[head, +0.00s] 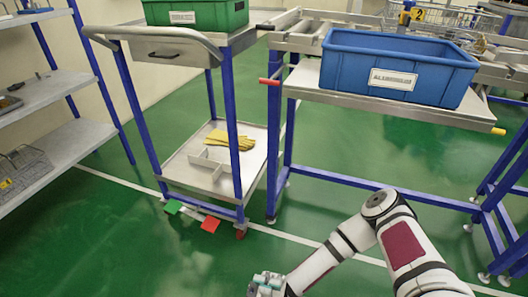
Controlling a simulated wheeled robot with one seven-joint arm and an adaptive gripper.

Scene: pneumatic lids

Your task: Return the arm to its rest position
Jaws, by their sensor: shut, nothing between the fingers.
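My arm reaches in from the lower right in the head view and bends down to the left. My gripper (266,285) is at the bottom edge, low over the green floor and partly cut off by the frame. Its fingers are too small and too cropped to make out, and nothing shows held in it. It is apart from the trolley and the workbench.
A trolley (168,166) with a green bin (196,14) stands at upper left. Yellow gloves (228,139) lie on its lower shelf. A blue bin (350,62) rests on a workbench (310,84). Shelving (70,140) lines the left. Green floor (130,240) is free at lower left.

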